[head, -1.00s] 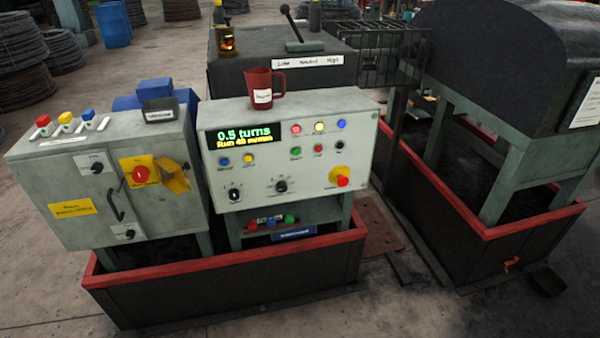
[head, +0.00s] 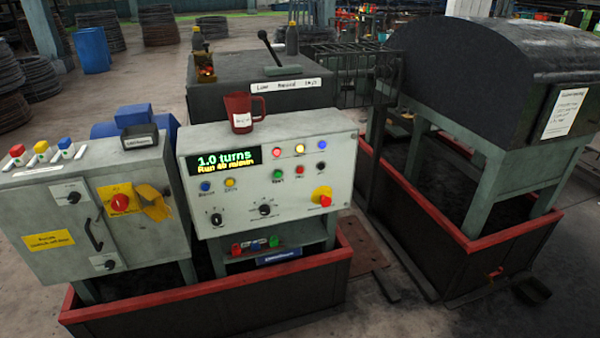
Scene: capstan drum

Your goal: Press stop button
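A grey control panel (head: 290,190) stands in the middle of the head view. Its screen (head: 222,160) reads "1.0 turns" with a smaller yellow line about running below. A small red button (head: 299,170) sits between a green button (head: 278,174) and a dark button (head: 321,166). Their labels are too blurred to read surely. A large red mushroom button (head: 325,201) on a yellow base is at the panel's lower right. Neither of my grippers is in view, and nothing touches the panel.
A red mug (head: 241,113) stands on the panel's top. A grey cabinet (head: 95,215) with a red and yellow switch stands to the left. Red-edged low walls (head: 300,267) surround the stands. A lever box (head: 235,95) is behind; a dark arched housing (head: 490,55) is at right.

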